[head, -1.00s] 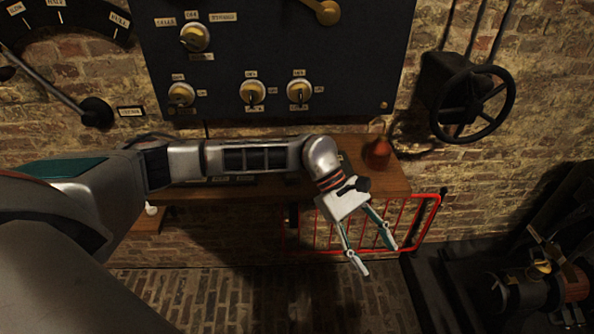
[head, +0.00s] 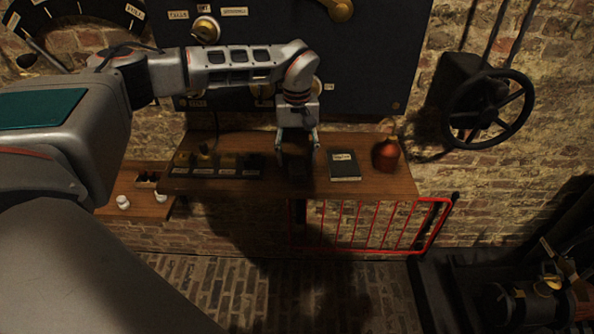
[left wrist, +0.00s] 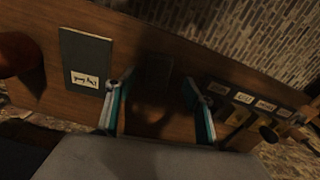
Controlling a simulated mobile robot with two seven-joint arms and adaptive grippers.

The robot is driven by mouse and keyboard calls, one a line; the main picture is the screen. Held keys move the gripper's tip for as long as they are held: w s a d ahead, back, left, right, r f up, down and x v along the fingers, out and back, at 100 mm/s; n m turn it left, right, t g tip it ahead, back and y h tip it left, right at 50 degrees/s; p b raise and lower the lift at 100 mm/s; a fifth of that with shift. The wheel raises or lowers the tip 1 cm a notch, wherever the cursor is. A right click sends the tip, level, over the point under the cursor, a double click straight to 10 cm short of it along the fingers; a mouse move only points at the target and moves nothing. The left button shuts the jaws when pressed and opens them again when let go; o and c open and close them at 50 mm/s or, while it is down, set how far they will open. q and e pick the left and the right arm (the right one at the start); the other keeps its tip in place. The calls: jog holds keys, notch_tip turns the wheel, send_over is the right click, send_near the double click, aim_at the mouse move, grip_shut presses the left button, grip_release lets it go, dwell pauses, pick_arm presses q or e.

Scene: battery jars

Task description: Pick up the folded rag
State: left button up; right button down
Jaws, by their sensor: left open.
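A dark, flat, squarish thing that looks like the folded rag (head: 297,170) lies on the wooden shelf (head: 384,186). It is in shadow and its folds are hard to make out. In the left wrist view it shows as a dark square (left wrist: 158,68) just beyond and between the fingertips. My left gripper (head: 298,152) is open and empty, pointing down above the shelf over the rag. Its two teal fingers also show in the left wrist view (left wrist: 158,88), spread apart. My right gripper is not in view.
A dark labelled book (head: 344,166) and a reddish-brown jug (head: 386,154) stand right of the rag. A dark switch panel (head: 375,60) is behind. A red rail (head: 372,249) is below the shelf.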

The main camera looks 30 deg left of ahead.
aim_at(297, 166)
pick_arm(q)
jog(key=f, duration=0.4)
jog(key=shift+w+a+f, duration=0.1)
jog(key=shift+w+f, duration=0.1)
jog(key=shift+f, duration=0.05)
jog(key=c, duration=1.1)
jog(key=shift+r, duration=0.1)
notch_tip(297, 166, up, 10)
jog(key=shift+f, duration=0.1)
